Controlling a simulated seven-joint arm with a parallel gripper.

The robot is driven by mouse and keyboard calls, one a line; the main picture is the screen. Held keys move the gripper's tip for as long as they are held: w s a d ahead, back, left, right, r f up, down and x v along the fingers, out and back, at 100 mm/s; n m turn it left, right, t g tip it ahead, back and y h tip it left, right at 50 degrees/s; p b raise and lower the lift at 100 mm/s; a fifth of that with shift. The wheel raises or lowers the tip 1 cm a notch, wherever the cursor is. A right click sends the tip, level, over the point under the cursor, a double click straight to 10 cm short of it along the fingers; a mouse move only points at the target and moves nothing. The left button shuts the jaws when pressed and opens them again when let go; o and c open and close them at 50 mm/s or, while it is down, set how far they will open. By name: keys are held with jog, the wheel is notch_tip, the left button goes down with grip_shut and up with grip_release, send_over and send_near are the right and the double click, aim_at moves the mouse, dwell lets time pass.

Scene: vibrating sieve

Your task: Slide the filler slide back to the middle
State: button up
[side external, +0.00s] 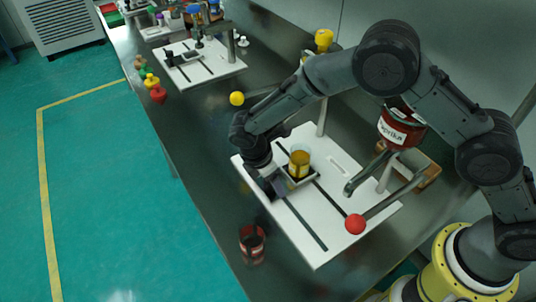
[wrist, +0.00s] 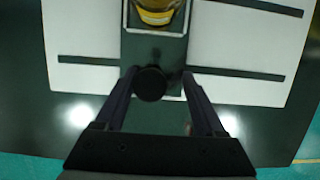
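The filler slide (side external: 302,182) is a small plate on the white slotted board (side external: 322,248), near its left edge in the side view. A jar with yellow contents (side external: 299,164) stands on it; it also shows at the top of the wrist view (wrist: 158,14). The slide's round black knob (wrist: 150,84) shows in the wrist view. My gripper (wrist: 159,76) has its fingers apart, one on each side of the knob. The left finger is close to the knob or touching it; a gap shows at the right finger. In the side view my gripper (side external: 273,188) hides the knob.
A red Paprika container (side external: 399,130) stands above the board's right side, near a lever with a red ball (side external: 355,224). Another lever has a yellow ball (side external: 236,98). A dark jar (side external: 252,242) stands near the table's front edge. A second white station (side external: 205,70) is farther back.

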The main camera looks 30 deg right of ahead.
aim_at(278, 198)
jog(key=shift+s, duration=1.6)
jog(key=shift+o, duration=0.3)
jog(key=o, duration=0.4)
jog(key=v, duration=0.9)
